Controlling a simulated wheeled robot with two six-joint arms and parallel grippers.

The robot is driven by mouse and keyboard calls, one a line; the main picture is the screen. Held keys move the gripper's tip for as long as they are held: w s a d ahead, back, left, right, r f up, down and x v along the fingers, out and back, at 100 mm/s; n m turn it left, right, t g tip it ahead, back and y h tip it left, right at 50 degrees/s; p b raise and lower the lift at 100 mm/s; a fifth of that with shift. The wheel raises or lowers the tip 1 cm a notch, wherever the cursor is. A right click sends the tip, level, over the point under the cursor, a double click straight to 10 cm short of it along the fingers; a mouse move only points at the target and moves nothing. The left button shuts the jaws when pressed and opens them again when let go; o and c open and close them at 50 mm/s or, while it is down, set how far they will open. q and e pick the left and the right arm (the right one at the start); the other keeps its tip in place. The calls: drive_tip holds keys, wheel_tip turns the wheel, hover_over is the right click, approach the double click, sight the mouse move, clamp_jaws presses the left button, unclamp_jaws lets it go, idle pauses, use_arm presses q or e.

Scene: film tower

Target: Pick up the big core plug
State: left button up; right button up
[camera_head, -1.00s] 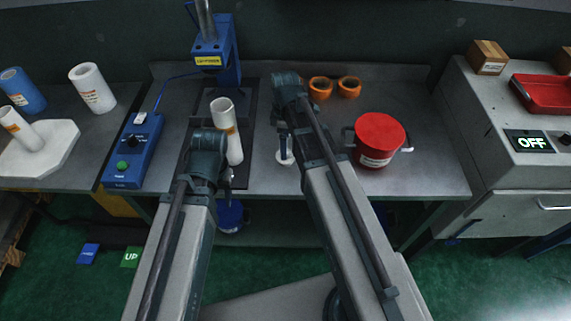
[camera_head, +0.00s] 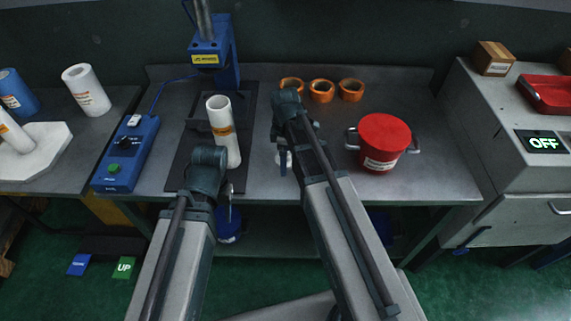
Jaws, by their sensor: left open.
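Three orange ring-shaped pieces, likely the core plugs, stand in a row at the back of the bench: a left one (camera_head: 291,84), a middle one (camera_head: 322,91) and a right one (camera_head: 351,90). I cannot tell from their size which is the big core plug. My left gripper (camera_head: 229,192) is open, low behind my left arm near the bench's front edge, well short of the rings; its fingers are mostly hidden. My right gripper (camera_head: 283,160) is partly hidden beside my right arm, in front of the rings; its jaws are unclear.
A blue control box (camera_head: 125,155) lies left. A red lidded pot (camera_head: 384,140) with side handles stands right. Free bench lies between the rings and the pot.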

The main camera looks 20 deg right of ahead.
drive_tip(key=c, duration=1.2)
drive_tip(key=shift+o, duration=0.2)
drive_tip(key=shift+r, duration=0.1)
drive_tip(key=shift+r+p, duration=0.75)
drive_tip(key=shift+p, duration=0.05)
drive_tip(key=shift+s+a+r+p, duration=0.1)
drive_tip(key=shift+r+p, duration=0.5)
drive_tip(key=shift+p, duration=0.05)
drive_tip(key=shift+s+a+r+p, duration=0.1)
drive_tip(key=shift+r+p, duration=0.5)
drive_tip(key=s+a, duration=0.2)
drive_tip(key=a, duration=0.2)
drive_tip(key=s+a, duration=0.3)
drive_tip(key=a, duration=0.2)
drive_tip(key=s+a+r+p, duration=0.1)
drive_tip(key=s+a, duration=0.1)
drive_tip(key=a, duration=0.2)
drive_tip(key=shift+s+a, duration=0.15)
drive_tip(key=shift+a, duration=0.15)
drive_tip(key=shift+a, duration=0.15)
